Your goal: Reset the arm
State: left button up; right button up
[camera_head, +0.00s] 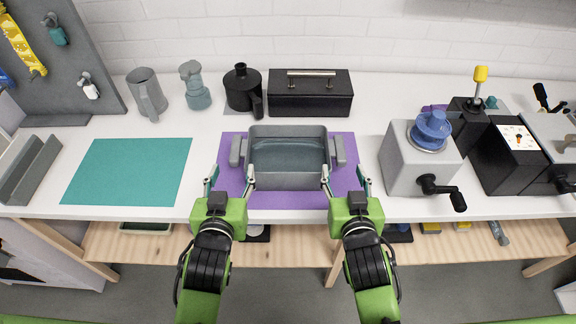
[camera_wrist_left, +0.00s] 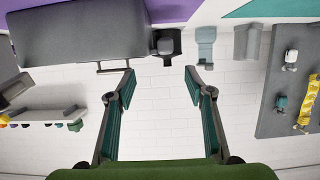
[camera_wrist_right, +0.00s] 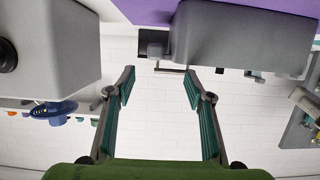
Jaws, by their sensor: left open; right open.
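My left gripper (camera_head: 228,180) is open and empty at the left front of a grey tub (camera_head: 262,183). Its two parted fingers also show in the left wrist view (camera_wrist_left: 160,84). My right gripper (camera_head: 346,180) is open and empty at the right front of the tub, and its parted fingers show in the right wrist view (camera_wrist_right: 160,85). The tub has a handle on each side, and each gripper is in front of one. The tub stands on a purple mat (camera_head: 290,200). I cannot tell whether any finger touches it.
A teal mat (camera_head: 130,170) lies bare at the left. A black toolbox (camera_head: 310,95), a black can (camera_head: 242,90), a grey jug (camera_head: 146,95) and a blue-grey bottle (camera_head: 195,90) stand behind. A grey cranked machine (camera_head: 405,165) stands at the right. A pegboard (camera_head: 75,75) is at the back left.

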jog(key=shift+s+r, duration=0.1)
jog(key=shift+s, duration=0.2)
